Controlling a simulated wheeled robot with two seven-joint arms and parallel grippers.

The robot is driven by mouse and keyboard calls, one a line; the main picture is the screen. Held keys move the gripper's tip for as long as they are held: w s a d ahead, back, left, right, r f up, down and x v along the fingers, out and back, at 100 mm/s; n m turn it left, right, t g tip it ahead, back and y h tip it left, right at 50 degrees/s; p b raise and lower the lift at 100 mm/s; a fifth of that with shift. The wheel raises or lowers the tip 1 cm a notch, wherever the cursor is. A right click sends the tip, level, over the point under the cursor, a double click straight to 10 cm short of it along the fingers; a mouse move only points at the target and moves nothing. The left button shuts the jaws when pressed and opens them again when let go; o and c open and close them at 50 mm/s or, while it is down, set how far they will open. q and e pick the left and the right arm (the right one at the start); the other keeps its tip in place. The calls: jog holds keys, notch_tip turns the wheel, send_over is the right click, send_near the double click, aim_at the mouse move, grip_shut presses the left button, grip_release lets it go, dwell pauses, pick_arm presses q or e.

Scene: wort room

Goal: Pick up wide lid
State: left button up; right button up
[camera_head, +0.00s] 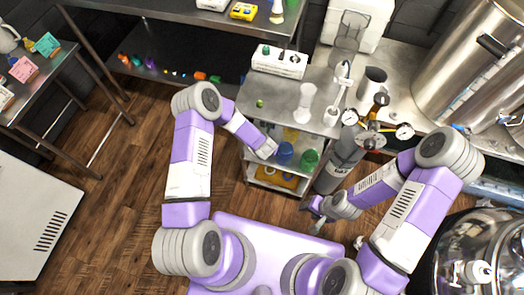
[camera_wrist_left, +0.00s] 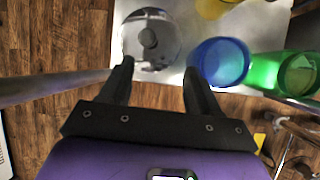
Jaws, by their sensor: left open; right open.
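A round, clear or shiny lid with a grey knob, likely the wide lid (camera_wrist_left: 165,22), lies on a metal shelf in the left wrist view. My left gripper (camera_wrist_left: 159,70) is open and empty, its fingertips at the lid's near edge. I cannot tell whether they touch it. In the head view my left gripper (camera_head: 270,151) is at the cart's lower shelf and the lid is not clearly visible, likely hidden behind it. My right gripper (camera_head: 318,212) is open and empty, low in front of the grey gas cylinder.
A blue cup (camera_wrist_left: 221,62) and a green cup (camera_wrist_left: 285,73) stand just right of the lid. A metal rail (camera_wrist_left: 50,88) crosses in front of the shelf. The cart's top (camera_head: 283,98) lies above it. A gas cylinder (camera_head: 340,160) stands right of the cart.

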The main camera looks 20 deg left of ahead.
pick_arm(q)
jog(key=w+a+f+n+b, duration=0.1)
jog(key=f, duration=0.1)
jog(key=w+a+f+n+b, duration=0.1)
jog(key=w+f+n+b, duration=0.1)
jog(key=f, duration=0.1)
jog(key=w+a+f+n+y+b, duration=0.1)
jog(key=w+f+n, duration=0.1)
jog(key=f, duration=0.1)
jog(key=shift+w+f+b, duration=0.1)
jog(key=shift+f+b, duration=0.15)
jog(key=shift+b, duration=0.1)
jog(key=shift+w+f, duration=0.15)
pick_arm(e)
notch_tip(320, 180, down, 6)
jog(key=shift+r, duration=0.25)
pick_arm(q)
jog(key=shift+c, duration=0.2)
grip_shut()
